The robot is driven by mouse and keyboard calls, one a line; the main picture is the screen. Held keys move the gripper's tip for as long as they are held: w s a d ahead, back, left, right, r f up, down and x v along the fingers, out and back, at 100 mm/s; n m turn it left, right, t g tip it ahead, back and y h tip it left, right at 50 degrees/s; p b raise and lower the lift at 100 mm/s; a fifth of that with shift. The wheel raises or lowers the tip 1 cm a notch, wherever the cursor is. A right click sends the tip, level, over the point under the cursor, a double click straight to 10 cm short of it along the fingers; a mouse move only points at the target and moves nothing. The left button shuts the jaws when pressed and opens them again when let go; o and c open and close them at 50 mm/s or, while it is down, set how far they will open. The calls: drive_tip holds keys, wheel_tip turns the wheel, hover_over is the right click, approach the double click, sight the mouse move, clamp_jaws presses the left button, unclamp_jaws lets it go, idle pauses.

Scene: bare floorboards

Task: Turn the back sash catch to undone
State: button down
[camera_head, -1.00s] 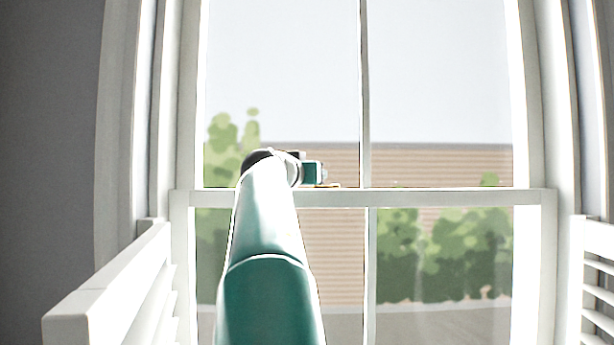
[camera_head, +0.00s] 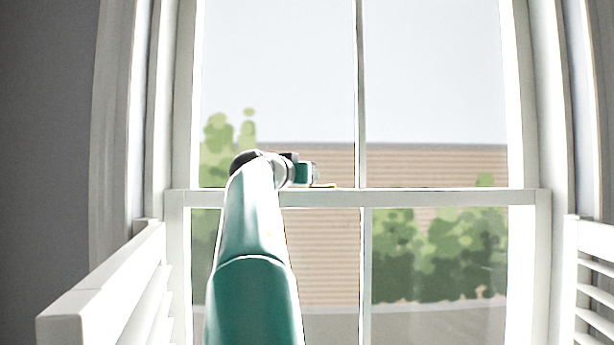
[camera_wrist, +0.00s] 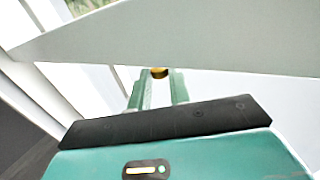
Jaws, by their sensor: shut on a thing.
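The sash catch is a small brass-coloured piece (camera_head: 324,185) on top of the window's meeting rail (camera_head: 420,198), left of the middle bar in the head view. In the wrist view its rounded brass end (camera_wrist: 159,73) shows between my fingertips. My gripper (camera_wrist: 158,80) is shut on this brass piece, with its green fingers on either side. In the head view my gripper (camera_head: 306,174) is at rail height, just left of the catch's visible part. The rest of the catch is hidden by my gripper and, in the wrist view, by the pale rail edge.
White louvred shutters stand open at the left (camera_head: 110,290) and right (camera_head: 592,270) of the window. A thin upright glazing bar (camera_head: 360,90) divides the panes. Free room lies above the rail. Bushes and a wall show outside.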

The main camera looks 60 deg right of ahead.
drive_tip(key=shift+w+d+m+g, duration=0.25)
drive_tip(key=shift+m+g, duration=0.2)
drive_tip(key=shift+g, duration=0.25)
drive_tip(key=shift+w+d+m+g, duration=0.15)
drive_tip(key=shift+w+m+g, duration=0.1)
drive_tip(key=shift+m+g, duration=0.35)
drive_tip(key=c, duration=1.3)
unclamp_jaws()
drive_tip(key=shift+a, duration=0.1)
drive_tip(key=w+a, duration=0.1)
drive_tip(key=a, duration=0.8)
drive_tip(key=w+a, duration=0.1)
drive_tip(key=a, duration=0.3)
drive_tip(key=shift+w+a, duration=0.2)
drive_tip(key=shift+w, duration=0.15)
